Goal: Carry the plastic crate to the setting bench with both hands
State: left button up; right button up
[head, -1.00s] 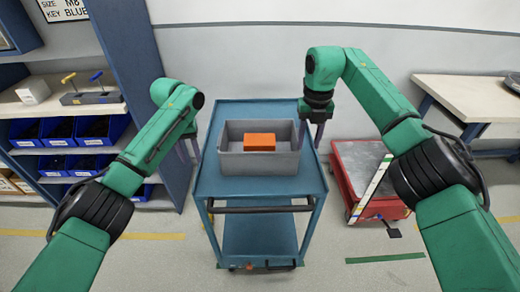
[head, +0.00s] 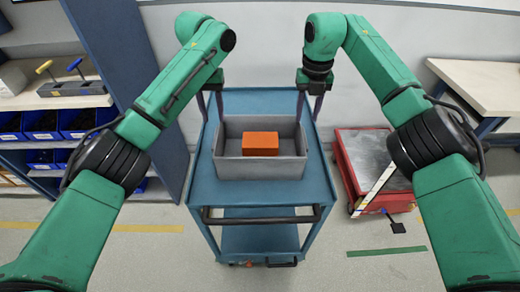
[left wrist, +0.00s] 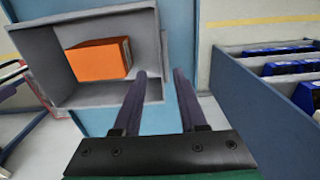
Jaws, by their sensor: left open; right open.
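The grey plastic crate (head: 262,171) stands on the blue cart's top (head: 320,185) with an orange block (head: 260,144) inside. It also shows in the left wrist view (left wrist: 75,18), with the orange block (left wrist: 98,60). My left gripper (head: 210,108) is open at the crate's left side, its fingers pointing down. In the left wrist view its two fingers (left wrist: 160,78) are apart, the nearer one close beside the crate wall; I cannot tell if they touch. My right gripper (head: 309,106) is open at the crate's right side, partly hidden by its own wrist.
A light-topped bench (head: 490,82) stands at the right; I cannot tell if it is the setting bench. A red platform trolley (head: 372,160) is right of the cart. Shelving with blue bins (head: 40,122) and a tool block (head: 72,88) stands left. Floor in front is clear.

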pick_arm(q)
send_near(220, 148)
jog(key=shift+w+a+f, duration=0.15)
jog(key=shift+w+f, duration=0.3)
jog(key=shift+w, duration=0.3)
pick_arm(e)
send_over(299, 148)
jog(key=f, duration=0.4)
jog(key=shift+w+d+f, duration=0.1)
jog(key=shift+w+f, duration=0.1)
jog(key=shift+f, duration=0.15)
pick_arm(q)
notch_tip(299, 148, down, 10)
jog(key=shift+s+f, duration=0.1)
jog(key=shift+f, duration=0.15)
pick_arm(e)
notch_tip(299, 148, down, 10)
jog(key=shift+f, duration=0.2)
jog(key=shift+s, duration=0.1)
pick_arm(q)
jog(key=shift+r, duration=0.1)
pick_arm(e)
jog(key=shift+r, duration=0.1)
